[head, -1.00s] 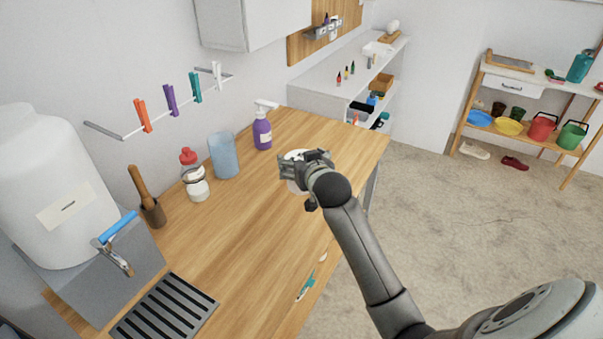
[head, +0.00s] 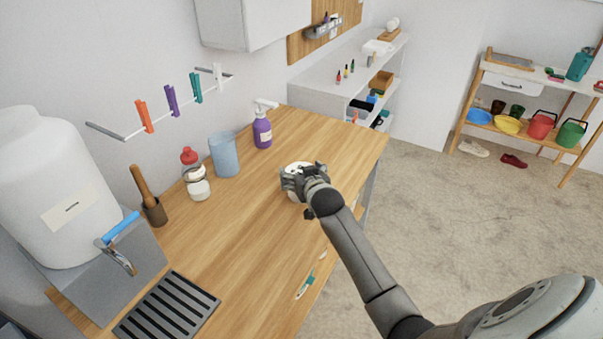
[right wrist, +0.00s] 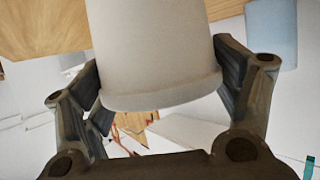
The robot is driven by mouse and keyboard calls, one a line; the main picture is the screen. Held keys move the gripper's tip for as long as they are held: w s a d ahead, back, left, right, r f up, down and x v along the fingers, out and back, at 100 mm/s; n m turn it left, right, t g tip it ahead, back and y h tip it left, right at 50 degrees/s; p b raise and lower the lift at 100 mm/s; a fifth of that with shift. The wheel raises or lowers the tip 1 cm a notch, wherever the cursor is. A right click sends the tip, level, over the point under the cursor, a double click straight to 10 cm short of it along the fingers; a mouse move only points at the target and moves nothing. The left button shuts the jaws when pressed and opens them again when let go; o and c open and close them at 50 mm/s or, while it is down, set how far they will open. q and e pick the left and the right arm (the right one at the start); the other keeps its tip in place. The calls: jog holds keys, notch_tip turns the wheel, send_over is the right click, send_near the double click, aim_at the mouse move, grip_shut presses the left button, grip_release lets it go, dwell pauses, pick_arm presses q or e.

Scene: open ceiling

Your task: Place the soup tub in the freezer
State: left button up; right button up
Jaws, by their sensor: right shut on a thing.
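My right gripper (head: 304,180) is over the far part of the wooden counter in the head view, shut on a white tub, taken as the soup tub (head: 296,167). The gripper covers most of the tub there. In the right wrist view the pale tub (right wrist: 155,50) fills the space between the two fingers (right wrist: 165,90), its rim toward the camera. I cannot tell whether the tub touches the counter. My left gripper is out of view. No freezer can be made out.
A toothbrush (head: 304,284) lies near the front edge. A shelf (head: 505,135) stands across open floor.

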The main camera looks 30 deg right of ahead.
jog(key=o, duration=1.2)
jog(key=shift+f, duration=0.1)
jog(key=shift+o, duration=0.2)
